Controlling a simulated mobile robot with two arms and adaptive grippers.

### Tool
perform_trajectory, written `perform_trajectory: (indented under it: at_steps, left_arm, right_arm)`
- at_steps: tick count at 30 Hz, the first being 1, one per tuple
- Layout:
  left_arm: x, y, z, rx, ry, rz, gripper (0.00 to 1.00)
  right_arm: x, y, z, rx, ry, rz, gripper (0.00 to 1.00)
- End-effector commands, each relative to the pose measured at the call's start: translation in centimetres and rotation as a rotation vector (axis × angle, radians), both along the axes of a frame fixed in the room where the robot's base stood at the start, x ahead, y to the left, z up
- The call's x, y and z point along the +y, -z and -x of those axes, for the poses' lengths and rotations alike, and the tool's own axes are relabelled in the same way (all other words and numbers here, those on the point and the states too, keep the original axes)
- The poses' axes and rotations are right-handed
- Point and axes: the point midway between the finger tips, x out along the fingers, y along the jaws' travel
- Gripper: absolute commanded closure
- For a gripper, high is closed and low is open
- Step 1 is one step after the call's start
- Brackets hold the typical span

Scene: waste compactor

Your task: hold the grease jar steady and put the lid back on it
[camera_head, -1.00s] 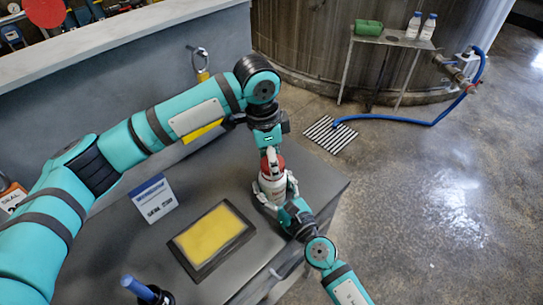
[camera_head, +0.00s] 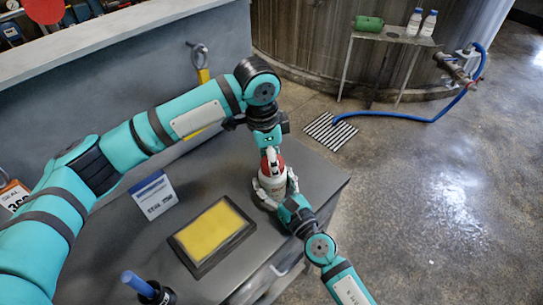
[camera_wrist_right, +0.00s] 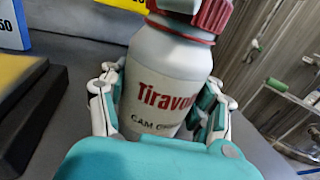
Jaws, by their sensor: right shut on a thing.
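The grease jar (camera_head: 271,185) stands upright near the right end of the grey bench. It is pale grey with red lettering in the right wrist view (camera_wrist_right: 168,82). My right gripper (camera_wrist_right: 163,105) is shut on its body, with one finger on each side. The red lid (camera_head: 273,164) is at the jar's top and shows at the upper edge of the right wrist view (camera_wrist_right: 212,15). I cannot tell whether it is seated. My left gripper (camera_head: 271,156) points down at the lid from above. A pale finger overlaps the lid; whether the jaws grip it is unclear.
A yellow pad in a dark frame (camera_head: 181,257) and a small blue-and-white sign (camera_head: 154,194) are on the bench left of the jar. A blue-handled tool (camera_head: 147,288) is at the front. The bench's right edge is close to the jar.

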Motion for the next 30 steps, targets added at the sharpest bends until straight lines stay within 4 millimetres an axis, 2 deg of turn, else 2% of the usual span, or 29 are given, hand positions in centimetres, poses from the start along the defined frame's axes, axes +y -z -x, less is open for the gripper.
perform_trajectory:
  at_steps: [4, 8, 30]
  left_arm:
    - [-0.02, -0.06, -0.05, 0.000, 0.107, -0.001, 0.66]
    - [-0.02, -0.09, -0.14, 0.001, 0.352, -0.001, 0.66]
    - [-0.41, -0.03, -0.39, 0.001, 2.010, -0.001, 0.66]
  right_arm:
    - [0.01, 0.02, 0.01, 0.001, 0.000, -0.001, 1.00]
    - [0.01, 0.02, 0.01, 0.001, 0.000, 0.001, 1.00]
    - [-0.02, 0.04, 0.01, 0.001, 0.000, 0.001, 1.00]
